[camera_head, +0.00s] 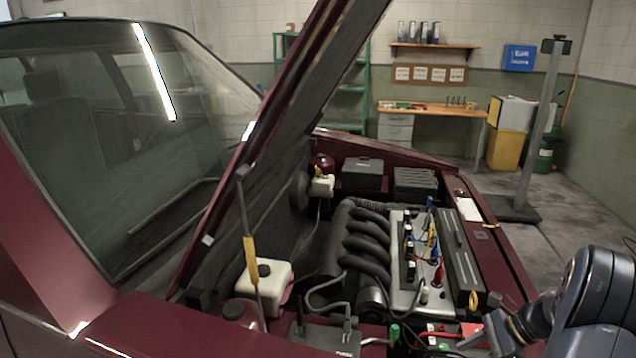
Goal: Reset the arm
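My arm (597,296) reaches in from the lower right corner. Its end, my gripper (492,336), is low at the front right edge of the open engine bay, near a red part (471,330) and some red and black wiring. The gripper is small and partly cut off by the frame's lower edge, so I cannot tell its opening or whether it touches anything. The engine (372,243) with its black intake pipes lies to the left of it.
The raised hood (290,110) of the dark red car slants across the middle. A grey post (540,120), a workbench (432,108) and a yellow bin (506,150) stand behind. Floor shows at right.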

